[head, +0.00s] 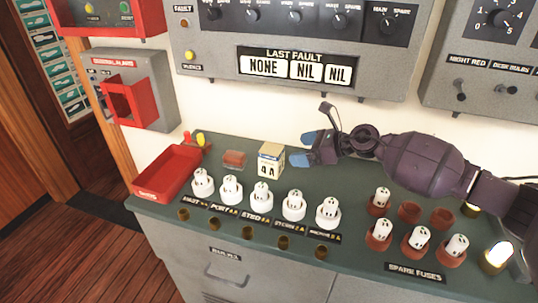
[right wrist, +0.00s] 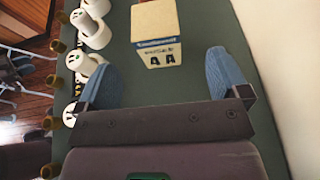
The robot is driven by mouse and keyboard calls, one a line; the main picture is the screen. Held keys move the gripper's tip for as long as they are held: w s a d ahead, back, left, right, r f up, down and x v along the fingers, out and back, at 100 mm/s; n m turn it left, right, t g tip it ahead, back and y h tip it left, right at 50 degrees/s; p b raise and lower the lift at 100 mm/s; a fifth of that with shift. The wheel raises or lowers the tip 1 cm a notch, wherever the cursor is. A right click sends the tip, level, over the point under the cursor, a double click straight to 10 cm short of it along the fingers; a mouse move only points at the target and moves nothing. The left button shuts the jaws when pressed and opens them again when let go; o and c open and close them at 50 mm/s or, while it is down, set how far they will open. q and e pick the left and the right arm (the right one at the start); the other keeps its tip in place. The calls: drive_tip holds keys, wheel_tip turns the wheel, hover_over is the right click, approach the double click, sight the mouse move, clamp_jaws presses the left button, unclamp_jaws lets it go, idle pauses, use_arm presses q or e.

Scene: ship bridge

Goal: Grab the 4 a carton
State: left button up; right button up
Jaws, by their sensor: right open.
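The 4 A carton (head: 271,161) is a small cream box with a blue band and black lettering. It stands upright on the green counter top, behind the row of white fuses. In the right wrist view the carton (right wrist: 158,40) lies ahead of the fingertips, roughly centred between them. My right gripper (head: 304,149) comes in from the right with its blue fingers apart, just right of the carton and not around it. The right wrist view also shows the open right gripper (right wrist: 163,78) with nothing between its fingers. My left gripper is not in view.
A row of white fuses (head: 262,193) in holders stands in front of the carton. Spare fuses (head: 418,238) stand at the right below my arm. The grey panel (head: 290,40) overhangs behind.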

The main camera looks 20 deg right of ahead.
sight(272, 152)
drive_tip(key=x, duration=0.3)
drive_tip(key=shift+a, duration=0.4)
drive_tip(key=shift+x, duration=3.15)
drive_tip(key=shift+d, duration=0.1)
drive_tip(key=shift+c, duration=0.2)
drive_tip(key=c, duration=1)
drive_tip(key=shift+c, duration=0.8)
drive_tip(key=shift+r, duration=0.1)
